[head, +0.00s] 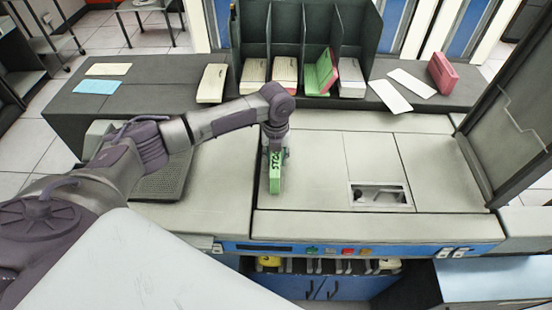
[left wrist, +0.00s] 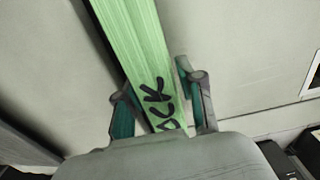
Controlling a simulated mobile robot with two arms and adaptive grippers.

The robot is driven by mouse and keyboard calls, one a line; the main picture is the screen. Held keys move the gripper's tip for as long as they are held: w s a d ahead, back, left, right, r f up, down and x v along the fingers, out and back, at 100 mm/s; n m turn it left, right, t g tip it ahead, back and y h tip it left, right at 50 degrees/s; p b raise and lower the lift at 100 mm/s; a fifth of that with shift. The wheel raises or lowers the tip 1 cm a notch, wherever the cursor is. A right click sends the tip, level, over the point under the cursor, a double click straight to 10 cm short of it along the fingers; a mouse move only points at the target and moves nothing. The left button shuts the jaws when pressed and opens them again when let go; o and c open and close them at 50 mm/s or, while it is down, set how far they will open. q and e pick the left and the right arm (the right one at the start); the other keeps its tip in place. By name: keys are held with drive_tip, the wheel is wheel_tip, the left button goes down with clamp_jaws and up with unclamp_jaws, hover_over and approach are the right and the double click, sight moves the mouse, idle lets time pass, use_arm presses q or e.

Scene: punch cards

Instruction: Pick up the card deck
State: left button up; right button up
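The card deck (head: 275,172) is a long green block with black lettering on it. It is at the left part of the light machine top in the head view. My left gripper (head: 276,152) is at its far end, with one finger on each side. In the left wrist view the green deck (left wrist: 140,60) runs between the fingers of my left gripper (left wrist: 158,98), which look closed in on its sides. Its near end is hidden by the gripper body. Whether the deck touches the machine top is hard to tell. My right gripper is not in view.
A dark rack (head: 255,30) with several card stacks stands at the back. A pink block (head: 442,73) and white cards (head: 390,95) lie right of it; a blue card (head: 97,87) lies left. A raised dark panel (head: 510,120) stands at right. The machine top's middle is clear.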

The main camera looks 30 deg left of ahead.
use_arm(q)
clamp_jaws()
drive_tip(key=shift+w+r, duration=0.1)
drive_tip(key=shift+r, duration=0.05)
